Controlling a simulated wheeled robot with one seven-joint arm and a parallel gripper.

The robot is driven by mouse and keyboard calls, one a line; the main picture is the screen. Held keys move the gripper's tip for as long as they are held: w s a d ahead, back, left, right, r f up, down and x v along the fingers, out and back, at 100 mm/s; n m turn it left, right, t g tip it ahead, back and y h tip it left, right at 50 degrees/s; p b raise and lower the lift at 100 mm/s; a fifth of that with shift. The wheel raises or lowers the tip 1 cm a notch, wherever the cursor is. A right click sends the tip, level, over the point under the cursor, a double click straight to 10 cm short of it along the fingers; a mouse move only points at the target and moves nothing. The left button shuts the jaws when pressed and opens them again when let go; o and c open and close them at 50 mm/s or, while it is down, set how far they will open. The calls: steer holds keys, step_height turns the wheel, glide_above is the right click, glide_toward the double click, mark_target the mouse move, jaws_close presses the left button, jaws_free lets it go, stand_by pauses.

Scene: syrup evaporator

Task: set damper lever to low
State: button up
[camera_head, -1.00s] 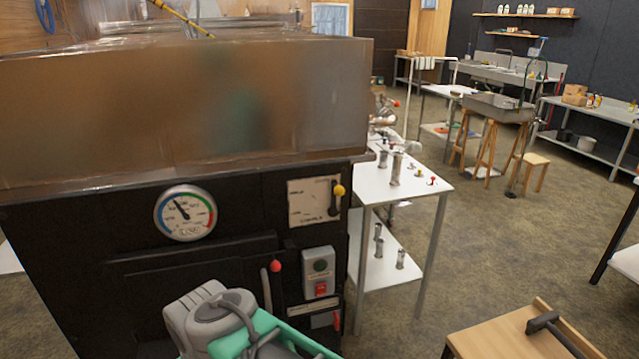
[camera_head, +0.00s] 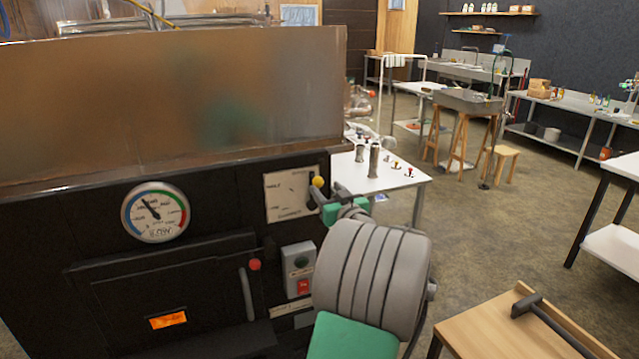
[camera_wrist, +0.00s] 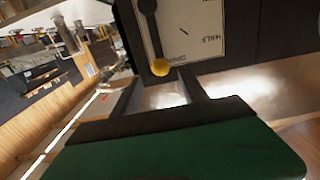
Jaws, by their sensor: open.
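The damper lever (camera_head: 318,182) is a short dark bar with a yellow ball knob. It sits at the right side of a white marked plate (camera_head: 288,197) on the black evaporator front, knob end up. In the wrist view the plate (camera_wrist: 215,28) appears upside down, with HALF readable, and the yellow knob (camera_wrist: 161,67) hangs at the bar's end. My gripper (camera_head: 320,196) is open beside the lever. In the wrist view its two dark fingers (camera_wrist: 160,80) stand apart, with the knob between their tips in the picture. I cannot tell whether they touch it.
A round gauge (camera_head: 155,212), a red-knobbed door handle (camera_head: 250,285) and a switch box (camera_head: 299,268) are on the evaporator front. A white table (camera_head: 405,180) with metal parts stands behind my gripper. A wooden bench (camera_head: 515,335) is at the lower right. Open floor lies to the right.

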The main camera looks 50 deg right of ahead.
mark_target(320, 183)
steer(key=p+x, duration=0.1)
steer(key=x, duration=0.5)
steer(key=shift+w, duration=0.1)
steer(key=shift+c, duration=0.5)
jaws_close()
stand_by(0.6)
